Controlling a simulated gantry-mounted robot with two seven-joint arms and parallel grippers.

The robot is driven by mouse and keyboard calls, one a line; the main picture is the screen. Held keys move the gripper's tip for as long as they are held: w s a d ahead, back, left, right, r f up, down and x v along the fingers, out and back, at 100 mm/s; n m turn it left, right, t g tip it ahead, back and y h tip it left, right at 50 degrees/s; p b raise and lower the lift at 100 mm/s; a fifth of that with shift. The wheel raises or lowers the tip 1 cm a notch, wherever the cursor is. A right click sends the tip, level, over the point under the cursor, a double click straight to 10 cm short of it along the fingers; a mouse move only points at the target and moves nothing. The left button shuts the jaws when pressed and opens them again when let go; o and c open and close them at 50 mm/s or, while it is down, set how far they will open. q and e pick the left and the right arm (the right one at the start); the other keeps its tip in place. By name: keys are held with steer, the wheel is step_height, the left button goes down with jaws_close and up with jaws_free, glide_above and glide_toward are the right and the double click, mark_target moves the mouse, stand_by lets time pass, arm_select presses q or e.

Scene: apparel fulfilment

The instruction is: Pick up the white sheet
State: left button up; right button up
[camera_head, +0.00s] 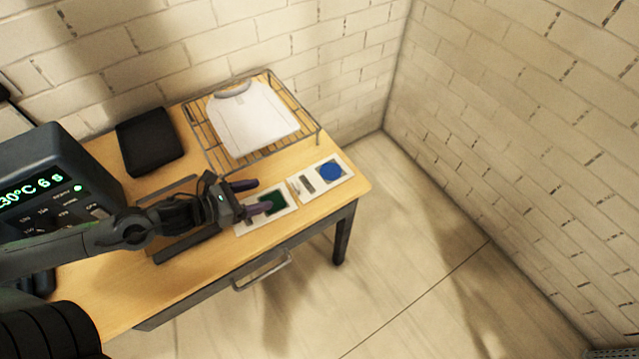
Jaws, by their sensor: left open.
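Two white sheets lie on the wooden table near its right end. The nearer white sheet (246,225) bears a dark green patch and is partly covered by my left gripper (253,196). My right gripper is not in view.
A wire basket (313,133) holding a folded white shirt (250,118) stands behind the sheets. A black folded item (149,140) lies left of it. A dark machine with a green display (50,190) stands at left. A dark frame (188,246) lies under my left arm.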

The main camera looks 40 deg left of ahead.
mark_target(295, 186)
arm_select(q)
steer(key=shift+b+x, duration=1.4)
steer(key=shift+x, duration=1.2)
steer(key=b+x, duration=0.2)
steer(key=shift+w+d+f+b, duration=0.1)
steer(key=shift+w+d+b, duration=0.15)
steer(key=shift+d+b, duration=0.1)
steer(key=shift+b+x, duration=0.8)
steer(key=shift+x, duration=0.4)
steer(key=c, duration=1.1)
